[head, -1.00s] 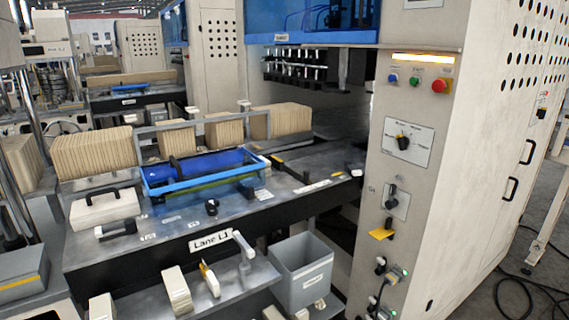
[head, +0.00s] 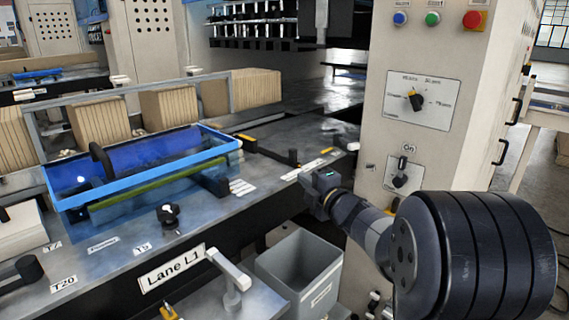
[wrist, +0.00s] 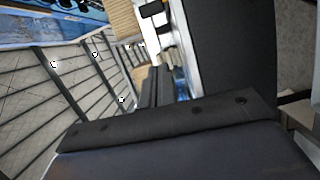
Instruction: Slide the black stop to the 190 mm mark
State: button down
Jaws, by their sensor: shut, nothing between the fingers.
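A dark bar with a block at its right end, which looks like the black stop (head: 292,157), lies on the grey table of Lane L1 in the head view. A yellow mark sits at its left end. White label strips (head: 305,170) lie on the table just right of it; their markings are too small to read. My gripper (head: 318,192) is at the table's front right edge, below those strips and apart from the stop. It is shut and empty; its fingertips are hard to make out. In the wrist view a dark bolted part fills the foreground and I cannot pick out the stop.
A grey bin (head: 300,268) stands below the table edge. The control panel cabinet (head: 385,150) rises close right of my gripper. Brown stacks (head: 168,117) stand behind.

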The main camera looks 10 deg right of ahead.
aim_at(292, 171)
jog(key=shift+n+y, duration=0.4)
jog(key=p+x, duration=0.1)
jog(key=x, duration=0.9)
jog(key=shift+w+a+p, duration=0.15)
jog(key=shift+p, duration=0.15)
jog(key=w+d, duration=0.1)
jog(key=w+d+p, duration=0.1)
jog(key=shift+w+d, duration=0.1)
jog(key=shift+d, duration=0.2)
jog(key=shift+w+d, duration=0.25)
jog(key=shift+d, duration=0.05)
jog(key=shift+f, duration=0.1)
